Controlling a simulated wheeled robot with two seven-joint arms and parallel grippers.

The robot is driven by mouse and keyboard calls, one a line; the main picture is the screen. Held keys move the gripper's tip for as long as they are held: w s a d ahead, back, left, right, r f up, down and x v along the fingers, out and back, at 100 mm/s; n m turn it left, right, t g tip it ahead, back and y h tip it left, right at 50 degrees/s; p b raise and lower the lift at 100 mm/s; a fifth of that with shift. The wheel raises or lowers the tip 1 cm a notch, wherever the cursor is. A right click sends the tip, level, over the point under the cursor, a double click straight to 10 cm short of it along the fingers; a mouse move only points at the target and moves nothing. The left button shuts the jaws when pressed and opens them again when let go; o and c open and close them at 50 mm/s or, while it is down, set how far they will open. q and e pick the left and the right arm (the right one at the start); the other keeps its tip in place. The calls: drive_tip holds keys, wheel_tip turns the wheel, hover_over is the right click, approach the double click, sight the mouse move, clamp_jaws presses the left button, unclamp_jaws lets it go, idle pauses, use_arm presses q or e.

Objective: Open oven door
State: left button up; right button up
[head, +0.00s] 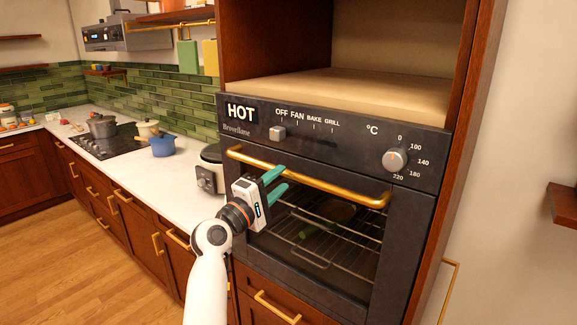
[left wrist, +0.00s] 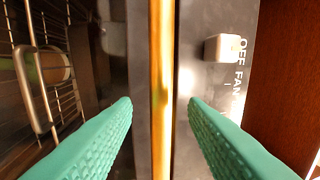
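The oven (head: 345,225) is built into a wooden cabinet, and its dark door with a glass window is closed. A brass bar handle (head: 320,184) runs across the door's top. My left gripper (head: 275,184) is at the left part of this handle, its teal fingers apart. In the left wrist view, the handle (left wrist: 161,60) runs between the two open fingers of my left gripper (left wrist: 160,102), with a gap visible on each side. I cannot tell whether the fingers reach past the bar. My right gripper is in neither view.
The control panel above the door has a square knob (head: 277,133) and a round dial (head: 395,160). A slow cooker (head: 210,172) stands on the counter (head: 170,190) to the left, with pots farther back. A drawer with a brass handle (head: 277,307) is below the oven.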

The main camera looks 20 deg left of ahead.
sight(288, 173)
use_arm(q)
drive_tip(key=shift+p+x, duration=0.4)
drive_tip(key=shift+x, duration=1.65)
drive_tip(key=shift+c, duration=0.3)
clamp_jaws()
